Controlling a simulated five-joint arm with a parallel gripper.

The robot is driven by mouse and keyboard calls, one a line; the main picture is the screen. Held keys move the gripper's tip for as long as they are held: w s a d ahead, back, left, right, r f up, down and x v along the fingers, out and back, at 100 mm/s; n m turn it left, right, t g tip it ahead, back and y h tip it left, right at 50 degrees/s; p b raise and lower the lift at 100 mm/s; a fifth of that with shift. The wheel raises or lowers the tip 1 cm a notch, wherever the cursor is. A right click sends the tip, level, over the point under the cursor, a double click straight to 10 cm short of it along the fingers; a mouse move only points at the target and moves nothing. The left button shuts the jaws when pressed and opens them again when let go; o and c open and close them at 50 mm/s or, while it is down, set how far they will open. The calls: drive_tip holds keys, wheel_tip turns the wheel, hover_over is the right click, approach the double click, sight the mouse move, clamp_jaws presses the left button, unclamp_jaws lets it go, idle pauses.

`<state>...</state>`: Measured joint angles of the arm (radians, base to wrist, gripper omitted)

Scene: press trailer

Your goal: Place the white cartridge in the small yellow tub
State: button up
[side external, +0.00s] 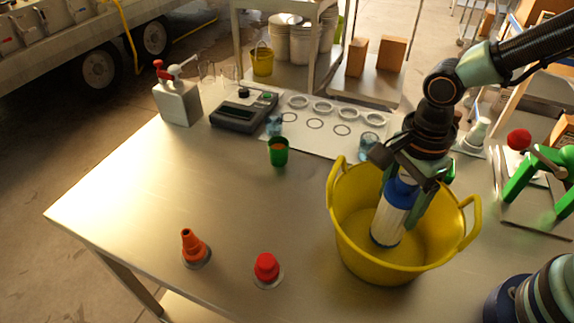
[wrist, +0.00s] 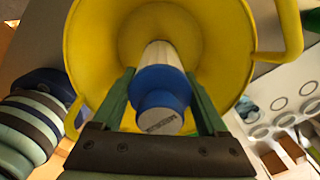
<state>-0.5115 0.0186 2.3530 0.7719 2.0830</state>
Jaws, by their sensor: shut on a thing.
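The white cartridge (side external: 391,218) has a blue cap and is held almost upright, slightly tilted, inside the yellow tub (side external: 350,243). My gripper (side external: 410,192) reaches down over the tub and is shut on the cartridge near its blue top. In the wrist view the cartridge's blue cap (wrist: 160,95) sits between my green fingers (wrist: 158,103), with the white body extending into the tub (wrist: 225,25). The cartridge's lower end is near the tub's floor; I cannot tell whether it touches.
A green cup (side external: 279,152), an orange cone (side external: 193,247) and a red knob (side external: 266,268) stand on the metal table left of the tub. A grey device (side external: 243,113) and a white sheet with rings (side external: 325,131) lie behind. The table's middle left is clear.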

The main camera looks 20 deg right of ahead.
drive_tip(key=shift+f, duration=1.35)
drive_tip(key=shift+f, duration=0.1)
drive_tip(key=o, duration=1.5)
